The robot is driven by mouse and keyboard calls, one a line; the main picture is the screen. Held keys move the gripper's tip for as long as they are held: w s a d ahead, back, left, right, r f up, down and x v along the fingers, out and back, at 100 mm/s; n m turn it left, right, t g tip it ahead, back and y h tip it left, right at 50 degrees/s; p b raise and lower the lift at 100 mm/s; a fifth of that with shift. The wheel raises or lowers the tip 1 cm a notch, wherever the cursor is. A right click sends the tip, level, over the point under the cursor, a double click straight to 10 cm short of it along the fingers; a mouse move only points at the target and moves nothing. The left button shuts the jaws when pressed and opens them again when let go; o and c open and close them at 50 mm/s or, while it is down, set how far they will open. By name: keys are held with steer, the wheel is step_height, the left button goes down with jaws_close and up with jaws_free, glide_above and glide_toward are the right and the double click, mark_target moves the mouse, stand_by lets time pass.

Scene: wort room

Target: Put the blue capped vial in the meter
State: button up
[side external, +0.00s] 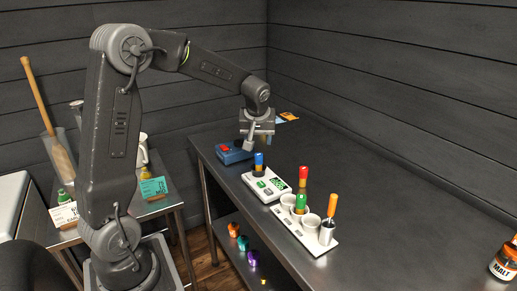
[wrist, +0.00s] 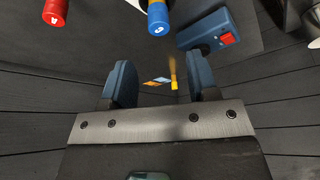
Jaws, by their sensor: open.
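The blue capped vial (side external: 259,159) has an amber body and stands upright at the far left end of the white meter (side external: 272,188), seemingly in its well. The meter has a lit green display. The vial's blue cap (wrist: 158,20) shows at the top of the wrist view, beyond my fingers. My gripper (side external: 249,144) is open and empty, behind the vial and apart from it, close to a blue box. In the wrist view my gripper (wrist: 162,84) has its two blue fingers spread wide. The vial's lower end is hidden by the meter.
A white rack (side external: 322,246) with cups holds red, green and orange-capped items beside the meter. A blue box (side external: 235,153) with a red button stands behind. A malt jar (side external: 505,262) is far right. The table's right side is mostly clear.

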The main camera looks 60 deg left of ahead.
steer(key=s+d+r+m+t+h, duration=0.1)
steer(key=s+d+r+m, duration=0.1)
steer(key=s+d+r, duration=0.3)
steer(key=s+d+r+m+t, duration=0.1)
steer(key=s+d+r+m, duration=0.25)
steer(key=d, duration=0.35)
steer(key=s+d+f+m+t+h, duration=0.1)
steer(key=s+d+f+m+h, duration=0.1)
steer(key=s+d+m, duration=0.3)
steer(key=s+d, duration=0.4)
steer(key=s, duration=0.4)
steer(key=shift+d+m+h, duration=0.3)
steer(key=shift+m+h, duration=0.05)
steer(key=shift+h, duration=0.05)
